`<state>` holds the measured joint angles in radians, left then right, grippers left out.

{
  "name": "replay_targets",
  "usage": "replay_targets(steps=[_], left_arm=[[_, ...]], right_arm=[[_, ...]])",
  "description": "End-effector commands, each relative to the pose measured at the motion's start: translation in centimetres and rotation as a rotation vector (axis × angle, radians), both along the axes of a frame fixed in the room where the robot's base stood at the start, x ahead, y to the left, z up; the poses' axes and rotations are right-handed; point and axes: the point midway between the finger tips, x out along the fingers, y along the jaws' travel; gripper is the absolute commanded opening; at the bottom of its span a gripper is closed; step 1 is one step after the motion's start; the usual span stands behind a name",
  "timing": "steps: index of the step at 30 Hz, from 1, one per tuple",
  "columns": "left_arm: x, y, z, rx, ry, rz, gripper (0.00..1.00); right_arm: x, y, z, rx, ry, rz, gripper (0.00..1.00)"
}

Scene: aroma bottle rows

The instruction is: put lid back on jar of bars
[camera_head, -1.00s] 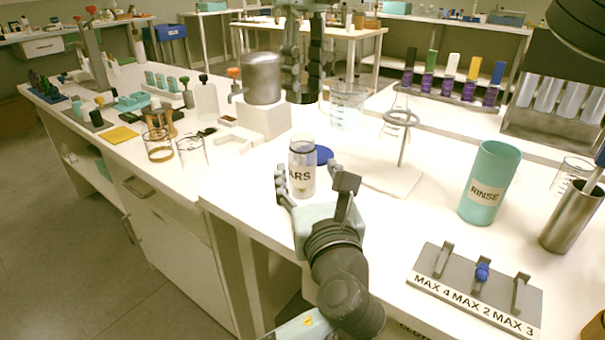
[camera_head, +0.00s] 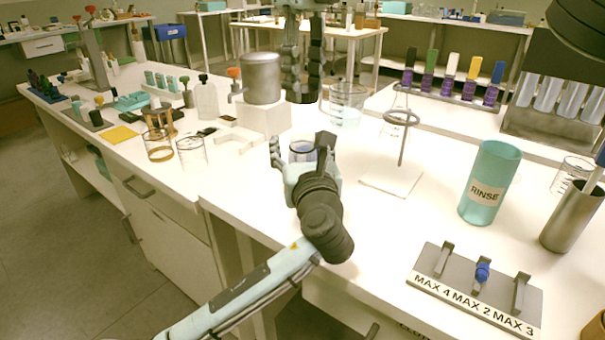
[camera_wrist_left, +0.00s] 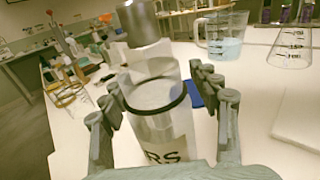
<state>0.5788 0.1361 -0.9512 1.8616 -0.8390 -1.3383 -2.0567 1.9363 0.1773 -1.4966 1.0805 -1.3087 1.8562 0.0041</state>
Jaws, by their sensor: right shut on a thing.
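The clear jar (camera_head: 302,147), with part of a dark label reading "RS" in the left wrist view (camera_wrist_left: 165,150), stands upright on the white bench. My left gripper (camera_head: 300,142) is low around the jar, one finger on each side, with visible gaps; it is open.
A metal can (camera_head: 262,80) on a white block stands behind left. A beaker (camera_head: 346,105) and a ring stand (camera_head: 392,181) are behind right. A teal RINSE cup (camera_head: 489,185) and a rack marked MAX (camera_head: 470,300) are at the right. Bench space lies between.

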Motion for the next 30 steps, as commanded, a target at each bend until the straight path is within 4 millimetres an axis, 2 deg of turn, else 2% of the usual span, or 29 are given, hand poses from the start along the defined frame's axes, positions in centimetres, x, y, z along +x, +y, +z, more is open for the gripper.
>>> replay_targets(steps=[2,14,24,30], left_arm=[[0.0,0.0,0.0,0.0,0.0,0.0,0.51],[0.0,0.0,0.0,0.0,0.0,0.0,0.01],[0.0,0.0,0.0,0.0,0.0,0.0,0.0],[0.0,0.0,0.0,0.0,0.0,0.0,0.0]], right_arm=[[0.0,0.0,0.0,0.0,0.0,0.0,0.29],[0.0,0.0,0.0,0.0,0.0,0.0,0.29],[0.0,0.0,-0.1,-0.001,0.001,0.0,0.29],[0.0,0.0,-2.5,-0.003,0.005,0.002,0.29]])
